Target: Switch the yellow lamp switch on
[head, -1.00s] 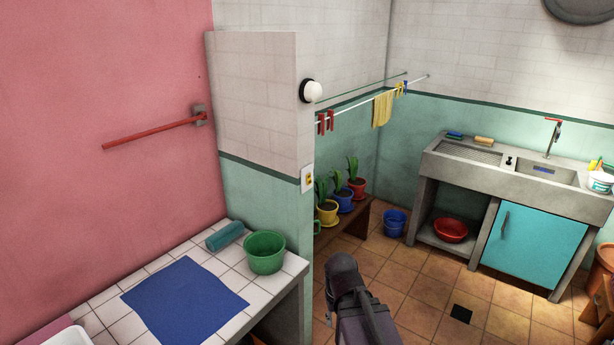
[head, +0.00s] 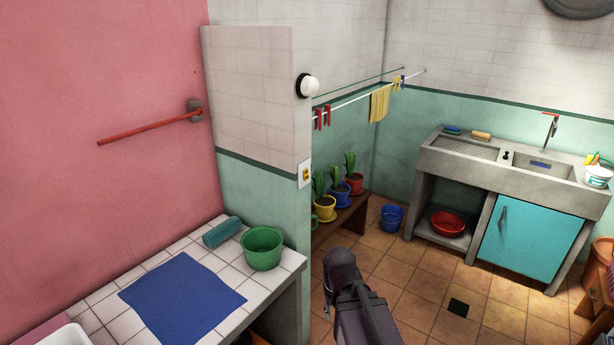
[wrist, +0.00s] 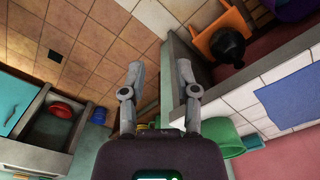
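The yellow lamp switch (head: 306,174) is a small yellow rocker on a white plate, on the end of the partition wall. Its rocker position is too small to tell. A round white lamp (head: 309,86) with a black base is on the wall above it and looks unlit. My gripper (wrist: 158,75) shows in the wrist view with its two fingers apart and nothing between them. In the head view my dark arm is low at the centre, below and right of the switch and apart from it. The switch cannot be made out in the wrist view.
A tiled counter (head: 110,325) with a green bucket (head: 262,248), a blue cloth (head: 183,297) and a teal roll (head: 222,232) stands left of my arm. Potted plants sit on a bench (head: 345,221) behind the wall. Floor (head: 420,275) toward the sink is mostly clear.

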